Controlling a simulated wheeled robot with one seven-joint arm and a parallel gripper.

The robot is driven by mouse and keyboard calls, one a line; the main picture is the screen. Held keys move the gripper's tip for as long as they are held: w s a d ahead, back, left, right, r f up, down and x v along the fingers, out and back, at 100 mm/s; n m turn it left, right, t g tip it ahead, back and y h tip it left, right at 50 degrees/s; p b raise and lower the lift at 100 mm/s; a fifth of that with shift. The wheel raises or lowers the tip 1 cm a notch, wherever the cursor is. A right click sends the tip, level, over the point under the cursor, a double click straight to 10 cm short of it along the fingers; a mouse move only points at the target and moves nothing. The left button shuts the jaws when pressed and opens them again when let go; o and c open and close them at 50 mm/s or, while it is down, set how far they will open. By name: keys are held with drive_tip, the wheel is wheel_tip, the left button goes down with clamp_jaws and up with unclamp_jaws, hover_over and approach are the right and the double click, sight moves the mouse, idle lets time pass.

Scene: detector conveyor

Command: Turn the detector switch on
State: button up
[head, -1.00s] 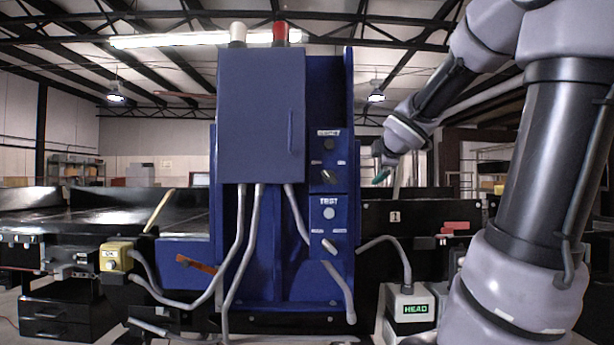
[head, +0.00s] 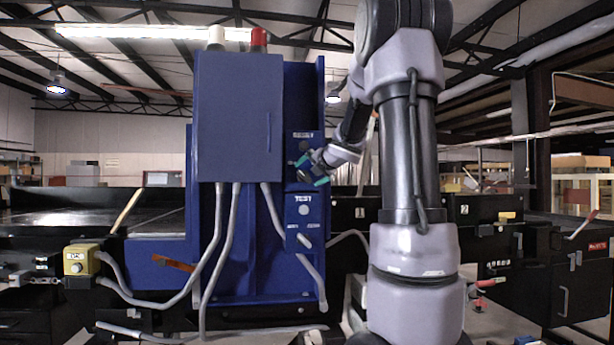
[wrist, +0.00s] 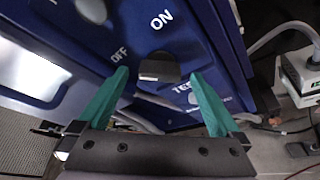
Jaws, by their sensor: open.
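In the head view the upper switch panel (head: 303,136) is partly hidden behind my gripper (head: 311,171). My gripper also shows in the wrist view (wrist: 158,76), with its two green fingers apart, one on either side of the knob. Nothing is held between them. Whether the fingers touch the knob cannot be told.
Below is a TEST panel (head: 304,210) with a pale round button and its own silver switch (head: 303,240). Grey conduits (head: 230,260) run down the blue cabinet (head: 238,120). A yellow box (head: 80,262) sits at left. A black conveyor housing (head: 490,240) stands at right.

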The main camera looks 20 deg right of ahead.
drive_tip(key=shift+x, duration=1.1)
drive_tip(key=c, duration=1.3)
